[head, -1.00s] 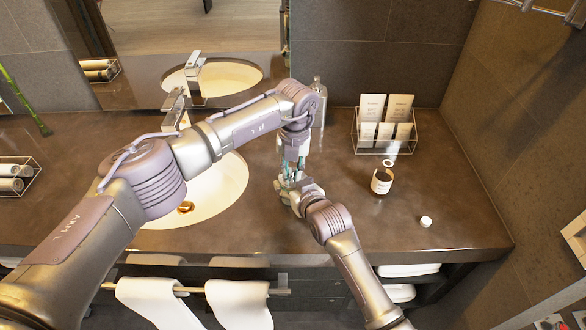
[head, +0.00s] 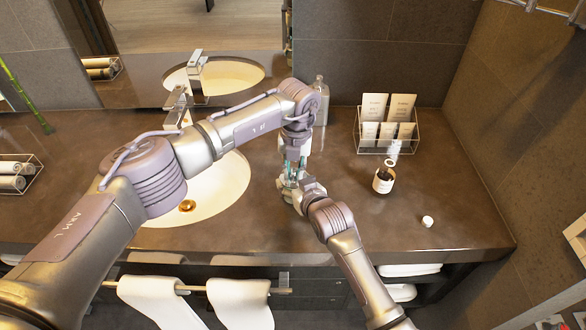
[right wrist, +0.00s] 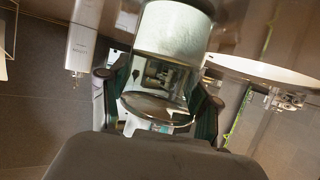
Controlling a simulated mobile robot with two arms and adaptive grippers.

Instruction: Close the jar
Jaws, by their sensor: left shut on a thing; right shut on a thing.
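The jar (right wrist: 172,70) shows large in the right wrist view as a clear glass cylinder with a pale frosted band and a round rim or base edge. My right gripper (right wrist: 158,98) is shut on it, one finger on each side. In the head view my right gripper (head: 290,190) is above the counter, right of the sink. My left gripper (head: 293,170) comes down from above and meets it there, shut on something. The arms and fingers hide most of the jar and what the left gripper holds, so I cannot tell how the lid sits.
The sink (head: 225,185) lies to the left on the dark counter (head: 340,225). A bottle (head: 320,100) stands behind the grippers. A wire rack of cards (head: 385,145), a brown labelled container (head: 383,181) and a small white round item (head: 427,221) are to the right.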

